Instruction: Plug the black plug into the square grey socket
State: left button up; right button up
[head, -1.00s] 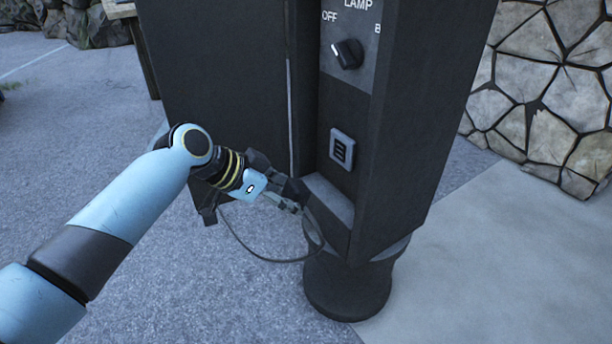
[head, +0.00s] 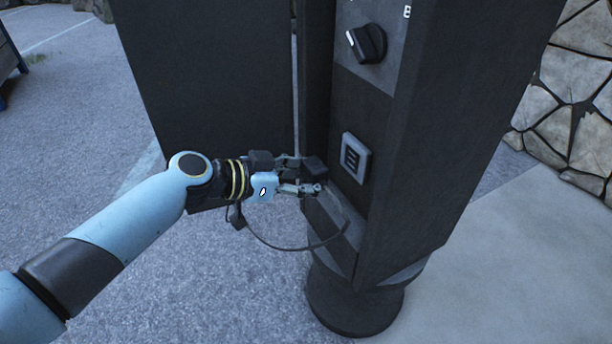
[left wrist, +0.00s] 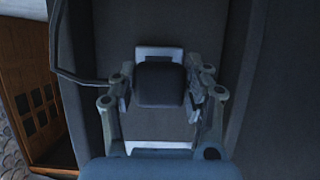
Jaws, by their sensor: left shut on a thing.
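The black plug (head: 314,167) is between the fingers of my left gripper (head: 308,178), which is shut on it. The square grey socket (head: 355,158) is on the front of the dark post, just right of the plug, with a visible gap in the head view. In the left wrist view the plug (left wrist: 160,84) is between the fingertips (left wrist: 161,92), and the pale top edge of the socket (left wrist: 159,53) shows just beyond it. The plug hides the rest of the socket, including its slots. My right gripper is not in view.
A rotary knob (head: 366,44) is above the socket on the dark post (head: 440,120). A sloped ledge (head: 335,228) is below the socket. A dark cable (head: 290,247) hangs in a loop under my gripper. A stone wall (head: 570,100) stands at the right.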

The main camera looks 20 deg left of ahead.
aim_at(307, 167)
pick_arm(q)
jog(key=shift+w+d, duration=0.85)
jog(key=shift+w, duration=0.25)
jog(key=shift+w+d, duration=0.85)
jog(key=shift+w, duration=0.2)
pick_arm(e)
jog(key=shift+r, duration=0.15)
pick_arm(q)
jog(key=shift+r+b, duration=0.1)
jog(key=shift+b, duration=0.35)
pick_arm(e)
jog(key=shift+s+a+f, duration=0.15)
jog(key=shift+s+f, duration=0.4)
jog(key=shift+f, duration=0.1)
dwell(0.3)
pick_arm(q)
jog(key=shift+w+d, duration=0.35)
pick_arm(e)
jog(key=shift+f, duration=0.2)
pick_arm(q)
jog(key=o, duration=1.2)
jog(key=shift+c, duration=0.2)
jog(key=v, duration=1.1)
jog(key=shift+a+r, duration=0.1)
jog(key=shift+s+a+r, duration=0.15)
jog(key=shift+s, duration=0.15)
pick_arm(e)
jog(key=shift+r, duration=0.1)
